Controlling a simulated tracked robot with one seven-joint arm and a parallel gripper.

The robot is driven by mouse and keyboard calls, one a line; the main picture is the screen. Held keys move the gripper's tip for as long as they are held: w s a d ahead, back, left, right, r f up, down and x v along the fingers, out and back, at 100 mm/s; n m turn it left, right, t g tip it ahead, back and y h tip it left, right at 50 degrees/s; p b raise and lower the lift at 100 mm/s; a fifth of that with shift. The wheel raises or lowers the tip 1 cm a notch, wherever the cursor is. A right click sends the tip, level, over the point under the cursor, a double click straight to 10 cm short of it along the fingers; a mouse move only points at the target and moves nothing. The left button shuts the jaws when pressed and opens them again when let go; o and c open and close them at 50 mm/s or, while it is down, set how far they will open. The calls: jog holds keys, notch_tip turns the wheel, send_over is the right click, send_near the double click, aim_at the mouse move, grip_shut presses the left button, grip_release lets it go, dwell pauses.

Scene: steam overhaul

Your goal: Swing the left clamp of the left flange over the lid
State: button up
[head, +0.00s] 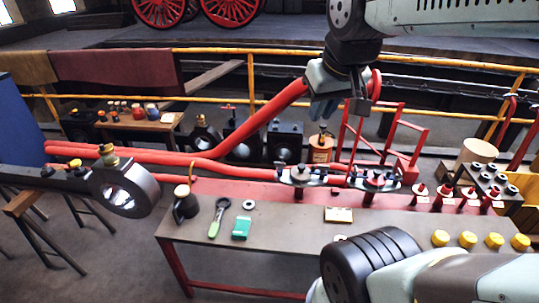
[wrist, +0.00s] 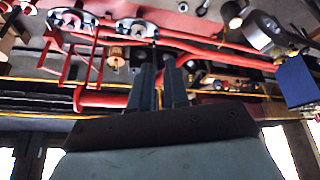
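The left flange (head: 300,176) stands at the back edge of the long workbench, with a pale disc-like lid and dark clamp parts around it. It also shows near the top of the wrist view (wrist: 136,28). Its left clamp is too small to make out clearly, so I cannot tell whether it lies over the lid. A similar right flange (head: 375,180) stands beside it, also in the wrist view (wrist: 68,20). My gripper (head: 341,108) hangs in the air above and behind the flanges, fingers pointing down.
Red pipes (head: 225,152) run behind the workbench (head: 290,224), and a red tubular frame (head: 384,128) rises near my gripper. Red-based parts (head: 445,197) and yellow caps (head: 467,239) stand at the right. A green box (head: 241,228) and hand tools lie left. The bench's front middle is clear.

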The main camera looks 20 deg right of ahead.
jog(key=w+n+g, duration=0.1)
jog(key=w, duration=0.3)
jog(key=w+f+n+h, duration=0.1)
jog(key=w+n, duration=0.1)
jog(key=w, duration=0.2)
jog(key=w+f+n+g+h, duration=0.1)
jog(key=w, duration=0.3)
jog(key=shift+w+d+g, duration=0.25)
jog(key=shift+w+g, duration=0.05)
jog(key=shift+w, duration=0.1)
grip_shut()
jog(key=w+a+f+n+g+h, duration=0.1)
jog(key=w+a+f+n+h, duration=0.3)
jog(key=w+f, duration=0.65)
jog(key=w+a+f+n+g+h, duration=0.1)
jog(key=w+f+n, duration=0.4)
jog(key=w+f, duration=0.55)
jog(key=w+a+f+n+h, duration=0.1)
jog(key=w+f+n, duration=0.1)
jog(key=w+f, duration=0.2)
jog(key=w+a+f+n+h, duration=0.1)
jog(key=w+a+f+n, duration=0.1)
jog(key=f, duration=0.8)
jog(key=shift+w+a+n, duration=0.3)
jog(key=shift+w+n, duration=0.4)
jog(key=shift+w, duration=0.5)
jog(key=shift+f, duration=0.1)
jog(key=d+r+x, duration=0.2)
jog(key=x, duration=1.1)
